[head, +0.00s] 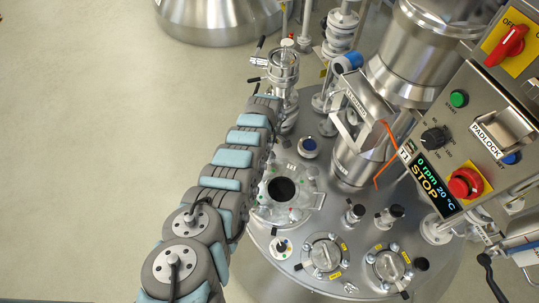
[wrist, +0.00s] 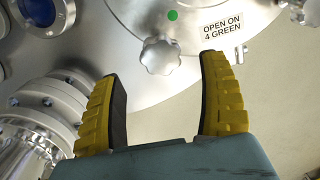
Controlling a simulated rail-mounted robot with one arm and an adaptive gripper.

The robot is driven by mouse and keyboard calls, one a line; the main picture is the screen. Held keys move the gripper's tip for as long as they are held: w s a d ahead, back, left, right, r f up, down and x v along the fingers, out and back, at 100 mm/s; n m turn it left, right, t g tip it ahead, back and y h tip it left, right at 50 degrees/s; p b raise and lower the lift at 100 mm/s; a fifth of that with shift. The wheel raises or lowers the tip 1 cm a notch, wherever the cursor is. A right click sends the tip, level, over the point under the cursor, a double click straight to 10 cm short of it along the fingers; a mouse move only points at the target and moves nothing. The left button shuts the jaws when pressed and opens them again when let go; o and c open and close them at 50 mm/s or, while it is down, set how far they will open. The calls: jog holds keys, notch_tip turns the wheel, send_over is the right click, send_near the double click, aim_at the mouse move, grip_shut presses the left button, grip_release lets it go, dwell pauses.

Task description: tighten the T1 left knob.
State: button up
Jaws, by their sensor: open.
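In the wrist view, a pale metal star-shaped knob (wrist: 160,57) sits at the edge of a round steel lid (wrist: 130,20), with a green dot (wrist: 172,15) beside it. My gripper (wrist: 161,70) is open and empty. Its two yellow fingers are on either side of the knob in the picture, and I see no contact. The frames do not show how tight the knob is. In the head view, the T1 label (head: 404,155) is on the panel, and the round lid fitting with a dark centre (head: 283,189) is beside my arm. My gripper is hidden there.
A label (wrist: 222,27) reads "OPEN ON 4 GREEN". A bolted flange (wrist: 50,103) lies left of my fingers. In the head view, a control panel (head: 447,110) and thick steel pipework (head: 409,55) stand to the right. The floor (head: 100,120) at left is clear.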

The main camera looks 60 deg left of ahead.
aim_at(270, 155)
jog(key=shift+d+f+n, duration=0.1)
jog(key=shift+f+n, duration=0.05)
jog(key=shift+n, duration=0.45)
jog(key=n+b, duration=0.1)
jog(key=n, duration=0.7)
jog(key=shift+r+p, duration=0.25)
jog(key=shift+p, duration=0.05)
jog(key=n+p, duration=0.1)
jog(key=n, duration=0.2)
jog(key=shift+f+n, duration=0.1)
jog(key=shift+n, duration=1.4)
jog(key=shift+f+n, duration=0.15)
jog(key=shift+n, duration=0.15)
jog(key=n+b, duration=0.3)
jog(key=shift+w+f+b, duration=0.1)
jog(key=shift+b, duration=0.3)
notch_tip(270, 155, down, 6)
jog(key=b, duration=0.6)
jog(key=shift+r, duration=0.2)
